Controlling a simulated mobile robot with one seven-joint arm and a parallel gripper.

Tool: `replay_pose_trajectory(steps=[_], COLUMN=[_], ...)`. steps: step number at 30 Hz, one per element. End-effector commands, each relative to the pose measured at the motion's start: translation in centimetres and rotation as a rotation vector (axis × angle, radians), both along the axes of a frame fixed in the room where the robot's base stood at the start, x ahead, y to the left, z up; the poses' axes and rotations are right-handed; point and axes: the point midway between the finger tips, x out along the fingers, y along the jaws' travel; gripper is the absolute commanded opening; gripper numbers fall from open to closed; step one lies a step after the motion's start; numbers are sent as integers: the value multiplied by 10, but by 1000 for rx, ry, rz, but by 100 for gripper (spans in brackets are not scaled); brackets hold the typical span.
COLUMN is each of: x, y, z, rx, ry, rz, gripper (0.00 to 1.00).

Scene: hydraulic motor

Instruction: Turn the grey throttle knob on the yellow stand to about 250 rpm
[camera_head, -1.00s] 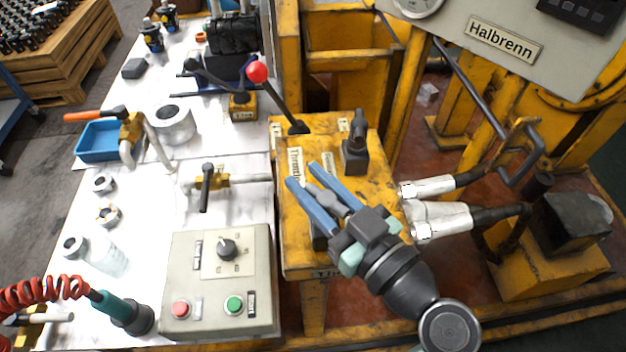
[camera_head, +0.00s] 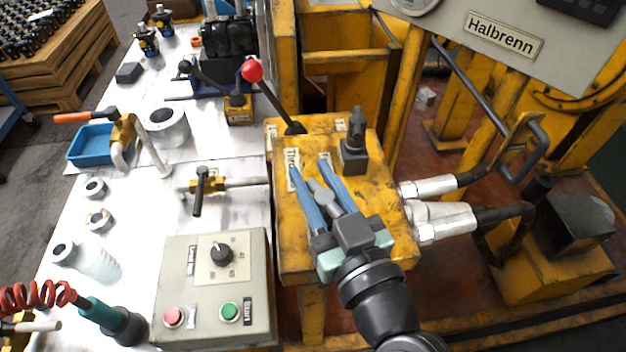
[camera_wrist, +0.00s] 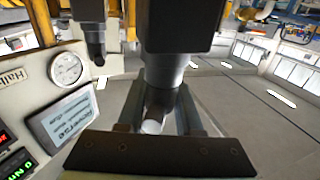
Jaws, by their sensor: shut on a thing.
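The yellow stand (camera_head: 385,195) carries a "Throttle" label (camera_head: 293,172), partly behind my fingers. My gripper (camera_head: 308,170), with blue fingers, comes in from the lower right over this stand. Its fingers lie on either side of a grey knob (camera_head: 321,194) and are shut on it. In the wrist view the knob's grey stem (camera_wrist: 165,72) runs from a dark block (camera_wrist: 180,22) down between my fingers (camera_wrist: 165,105). My gripper hides most of that block in the head view. The red and green digits on the display (camera_wrist: 14,160) are too small to read surely.
A second dark block with an upright stem (camera_head: 355,150) stands just behind on the stand. A red-balled lever (camera_head: 252,71) rises at its back left. A grey control box (camera_head: 205,265) is left, hoses (camera_head: 485,215) right. A gauge (camera_wrist: 66,68) shows in the wrist view.

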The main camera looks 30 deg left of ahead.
Motion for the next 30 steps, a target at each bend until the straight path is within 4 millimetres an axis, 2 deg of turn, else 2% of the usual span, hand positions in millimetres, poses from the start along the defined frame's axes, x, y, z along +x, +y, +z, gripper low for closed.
replay_pose_trajectory(steps=[5,6,11,22,26,30], x=[1,1,1,-3,-14,-34], y=[-2,-2,-1,-5,-19,-43], z=[0,0,0,-1,-2,-3], rx=[-1,-1,-1,0,-2,-2], ry=[1,1,1,1,1,2], rz=[-5,-5,-2,-1,-3,-7], gripper=[0,38,65,65,65,65])
